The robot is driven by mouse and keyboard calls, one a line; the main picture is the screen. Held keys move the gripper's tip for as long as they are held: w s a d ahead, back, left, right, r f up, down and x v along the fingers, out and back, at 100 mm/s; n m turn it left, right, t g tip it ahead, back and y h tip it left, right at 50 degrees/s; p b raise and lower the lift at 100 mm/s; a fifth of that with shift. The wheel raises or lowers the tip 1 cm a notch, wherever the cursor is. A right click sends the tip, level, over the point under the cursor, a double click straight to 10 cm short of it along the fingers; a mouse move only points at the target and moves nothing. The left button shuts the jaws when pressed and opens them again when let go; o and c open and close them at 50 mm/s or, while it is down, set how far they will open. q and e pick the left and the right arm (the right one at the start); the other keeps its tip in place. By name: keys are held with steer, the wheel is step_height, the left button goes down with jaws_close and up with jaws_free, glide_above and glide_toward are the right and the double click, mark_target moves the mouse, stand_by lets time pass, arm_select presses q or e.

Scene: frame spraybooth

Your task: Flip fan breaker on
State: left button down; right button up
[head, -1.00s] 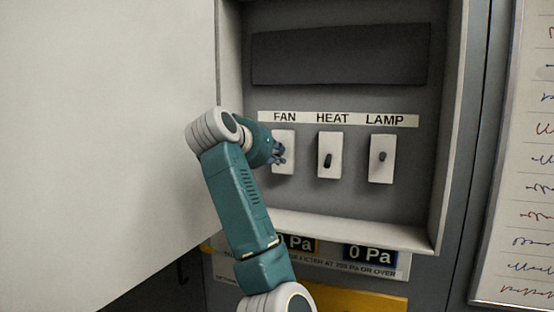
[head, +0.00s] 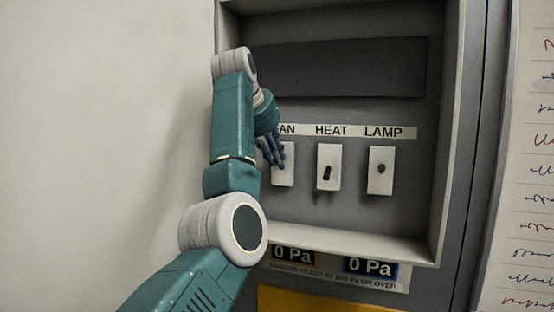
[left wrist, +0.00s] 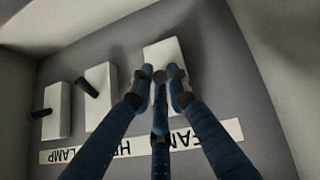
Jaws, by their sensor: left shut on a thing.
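The FAN breaker is a white plate (head: 285,172) at the left of a row of three inside the grey cabinet. My left gripper (head: 271,152) reaches it from the left and above and covers part of the plate and the FAN label. In the left wrist view the picture is upside down; the three blue fingers (left wrist: 164,84) close together at the FAN plate (left wrist: 160,52). They are shut on the FAN breaker's lever, which they almost wholly hide, so its position cannot be told. My right gripper is not in view.
The HEAT breaker (head: 328,168) has its dark lever tilted down. The LAMP breaker (head: 380,171) has a short dark lever near its upper half. The cabinet's lower ledge (head: 350,240) sticks out below, and a large pale panel (head: 100,120) stands on the left.

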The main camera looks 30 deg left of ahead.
arm_select(q)
steer(key=shift+f, duration=0.25)
stand_by(0.3)
steer(key=c, duration=1.8)
jaws_free()
steer(key=shift+s+a, duration=0.1)
steer(key=shift+o, duration=0.2)
steer(key=shift+r, duration=0.15)
steer(key=shift+r, duration=0.15)
steer(key=v, duration=0.7)
steer(key=shift+s+r, duration=0.25)
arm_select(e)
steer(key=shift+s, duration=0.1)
